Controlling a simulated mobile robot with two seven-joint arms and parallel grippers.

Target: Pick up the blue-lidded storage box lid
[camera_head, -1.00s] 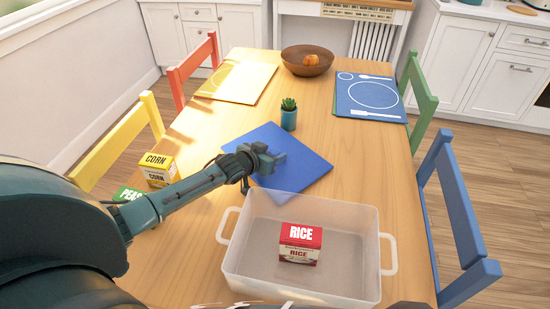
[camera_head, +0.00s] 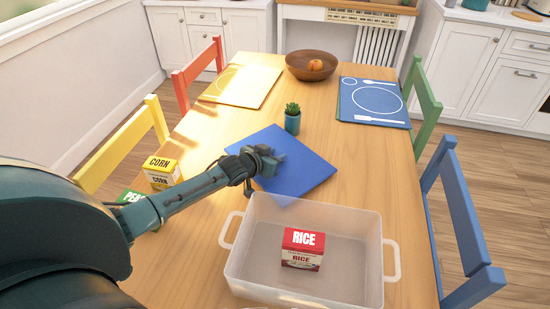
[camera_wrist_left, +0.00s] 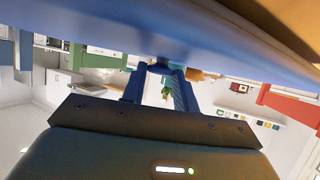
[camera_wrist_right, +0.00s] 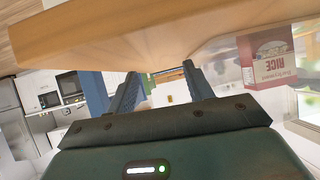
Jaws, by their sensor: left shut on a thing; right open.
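The blue lid (camera_head: 305,173) lies flat-looking on the wooden table, just behind the clear box (camera_head: 388,225); whether it is raised at all I cannot tell. My left gripper (camera_head: 268,160) is at the lid's left part and is shut on it. In the left wrist view the lid (camera_wrist_left: 90,35) is a blurred blue band across the top, and my left fingertips (camera_wrist_left: 161,68) meet at it. My right gripper (camera_wrist_right: 158,75) is open and empty near the table's edge; it is not in the head view.
A rice box (camera_head: 303,249) stands inside the clear box. A small potted plant (camera_head: 292,118) stands right behind the lid. A corn box (camera_head: 162,172) and a partly hidden peas box (camera_head: 130,197) are at left. A wooden bowl (camera_head: 311,66) is farther back. Chairs line both sides.

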